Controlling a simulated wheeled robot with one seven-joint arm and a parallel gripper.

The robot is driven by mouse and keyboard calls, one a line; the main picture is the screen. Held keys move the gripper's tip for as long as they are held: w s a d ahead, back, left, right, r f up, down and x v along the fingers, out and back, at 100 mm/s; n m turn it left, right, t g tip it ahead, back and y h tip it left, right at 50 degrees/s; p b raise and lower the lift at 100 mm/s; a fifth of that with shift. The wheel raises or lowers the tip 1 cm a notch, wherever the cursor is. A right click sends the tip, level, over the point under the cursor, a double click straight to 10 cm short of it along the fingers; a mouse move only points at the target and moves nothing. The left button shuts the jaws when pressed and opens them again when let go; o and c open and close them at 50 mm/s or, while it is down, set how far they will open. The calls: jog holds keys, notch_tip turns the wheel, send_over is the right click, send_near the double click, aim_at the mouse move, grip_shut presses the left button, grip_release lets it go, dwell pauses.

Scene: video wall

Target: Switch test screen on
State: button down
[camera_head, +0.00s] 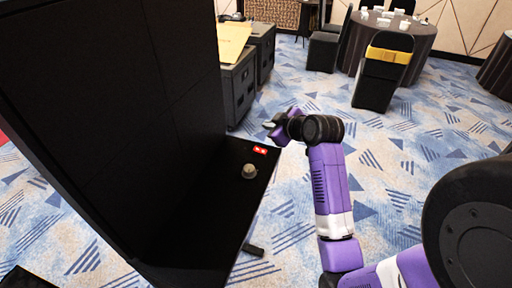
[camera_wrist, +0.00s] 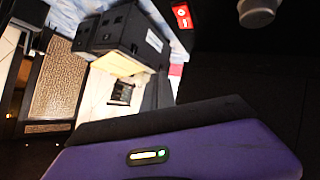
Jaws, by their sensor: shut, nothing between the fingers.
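The tall black screen panel (camera_head: 130,110) stands at the left of the head view and shows no lit picture. A dark ledge (camera_head: 215,215) runs along its foot. On the ledge are a small red switch (camera_head: 260,150) with white marks and a grey round knob (camera_head: 249,171). The wrist view also shows the red switch (camera_wrist: 182,15) and part of the knob (camera_wrist: 257,12) at its top edge. My gripper (camera_head: 271,127) is shut and empty, apart from the switch and to its upper right in the head view. Its fingertips are hard to make out.
Dark cases (camera_head: 240,85) stand behind the panel, one with a yellow sheet (camera_head: 233,40) on top. A round table (camera_head: 405,30) and chairs (camera_head: 380,75) are at the far right. Patterned carpet is clear around my arm.

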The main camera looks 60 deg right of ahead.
jog(key=shift+f, duration=0.1)
jog(key=b, duration=0.7)
send_over(259, 152)
jog(key=f, duration=0.5)
jog(key=s+f, duration=0.1)
jog(key=f, duration=0.1)
jog(key=shift+d+f, duration=0.1)
jog(key=shift+f, duration=0.1)
jog(key=shift+w+f, duration=0.2)
jog(key=shift+f, duration=0.25)
jog(key=shift+f, duration=0.1)
dwell(0.9)
jog(key=shift+w+f+b, duration=0.15)
jog(key=shift+f+b, duration=0.15)
jog(key=shift+w+f, duration=0.1)
jog(key=shift+f, duration=0.25)
dwell(0.7)
jog(key=shift+r, duration=0.1)
jog(key=shift+s+r+p, duration=0.2)
jog(key=shift+r+p, duration=0.45)
jog(key=shift+r, duration=0.1)
